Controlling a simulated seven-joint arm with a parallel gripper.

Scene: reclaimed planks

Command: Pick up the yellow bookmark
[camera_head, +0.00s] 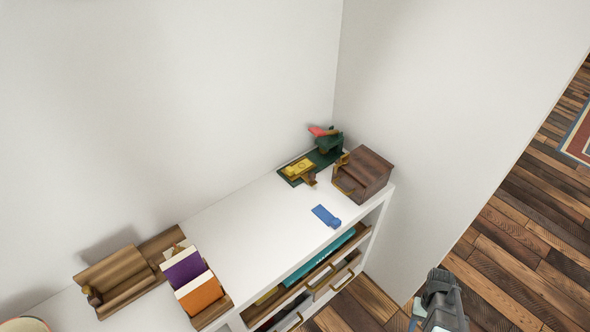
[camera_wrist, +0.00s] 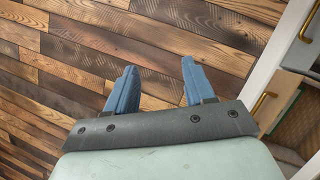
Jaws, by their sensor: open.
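A small yellow piece (camera_head: 298,168) lies on a dark green base at the back right of the white shelf top; it may be the yellow bookmark, but it is too small to be sure. A flat blue piece (camera_head: 325,215) lies on the bare white top in front of it. My gripper (camera_head: 438,285) is off the right front of the shelf unit, well apart from both pieces. In the wrist view my gripper (camera_wrist: 160,82) has its two blue fingers apart with nothing between them, over the plank floor.
A brown wooden box (camera_head: 366,174) stands at the shelf's right end, near the wall corner. A wooden holder (camera_head: 122,275) and a rack with purple and orange items (camera_head: 190,275) stand at left. The middle of the white top (camera_head: 255,228) is clear. Drawers (camera_head: 322,285) have brass handles.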

